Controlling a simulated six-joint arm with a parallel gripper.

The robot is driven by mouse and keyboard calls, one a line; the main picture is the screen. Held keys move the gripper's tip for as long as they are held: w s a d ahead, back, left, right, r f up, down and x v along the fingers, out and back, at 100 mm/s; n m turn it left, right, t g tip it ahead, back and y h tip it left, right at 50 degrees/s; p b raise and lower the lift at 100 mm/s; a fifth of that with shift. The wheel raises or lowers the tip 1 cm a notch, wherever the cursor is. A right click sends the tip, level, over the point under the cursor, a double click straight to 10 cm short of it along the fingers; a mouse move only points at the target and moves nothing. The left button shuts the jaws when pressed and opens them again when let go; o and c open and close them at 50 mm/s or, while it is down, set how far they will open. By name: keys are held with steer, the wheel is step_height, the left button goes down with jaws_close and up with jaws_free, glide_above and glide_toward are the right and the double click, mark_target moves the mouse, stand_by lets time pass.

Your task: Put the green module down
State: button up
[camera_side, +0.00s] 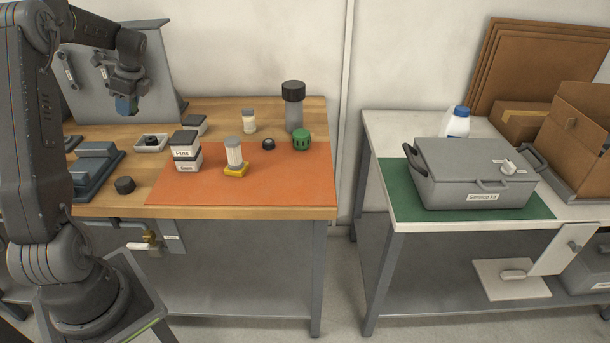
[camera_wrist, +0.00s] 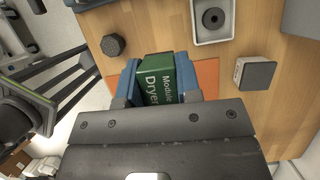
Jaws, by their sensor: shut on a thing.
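The green module (camera_wrist: 160,75), a block with white lettering reading "Module Dryer", is between the blue fingers of my gripper (camera_wrist: 158,92) in the wrist view. My gripper is shut on it. In the side view my gripper (camera_side: 127,104) hangs above the left back part of the wooden bench, in front of a grey upright panel. There the module is mostly hidden by the fingers. In the wrist view an orange patch (camera_wrist: 208,74) shows on the wood behind the module.
The wooden bench (camera_side: 230,110) carries an orange mat (camera_side: 280,180) with a jar, a yellow-based filter (camera_side: 234,155) and a green round part (camera_side: 301,139). A small tray (camera_side: 151,142), black knob (camera_side: 125,185) and blue-grey fixture (camera_side: 95,165) stand left. The mat's front right is clear.

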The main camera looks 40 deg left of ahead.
steer(key=w+d+m+t+y, duration=0.1)
steer(key=w+d+m+t, duration=0.1)
steer(key=w+d+m, duration=0.8)
steer(key=m+t, duration=0.3)
glide_above(306, 173)
steer(key=d, duration=0.1)
steer(key=f, duration=1.2)
steer(key=shift+s, duration=0.2)
steer(key=shift+f, duration=2)
steer(key=shift+f, duration=0.2)
steer(key=o, duration=0.9)
